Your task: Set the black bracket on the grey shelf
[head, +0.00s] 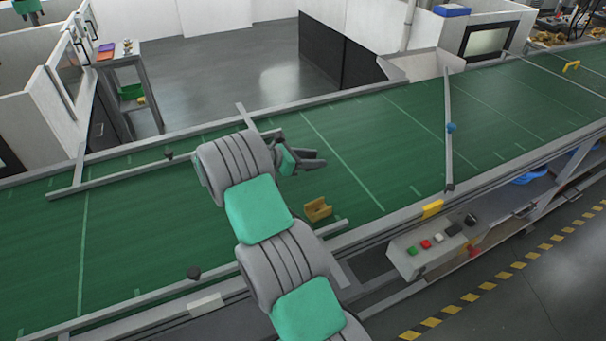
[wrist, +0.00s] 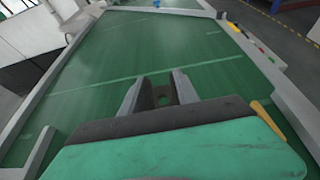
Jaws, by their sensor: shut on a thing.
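My gripper (head: 312,160) is above the green conveyor belt, its fingers pointing right in the head view. In the wrist view my gripper (wrist: 160,90) is shut on a small dark piece with a hole, which looks like the black bracket (wrist: 165,98). The bracket is mostly hidden between the fingers, and I cannot make it out in the head view. A grey stand at the upper left, which may be the grey shelf (head: 151,84), has small purple, orange and other items on top and a green bin lower down. It is well away from my gripper.
The conveyor belt (head: 400,120) has grey rails along its edges and a slanted grey bar (head: 448,100) across it. A mustard bracket (head: 318,209) lies on the belt below my gripper. A yellow piece (head: 572,65) lies at the far right. A button box (head: 430,245) is at the front.

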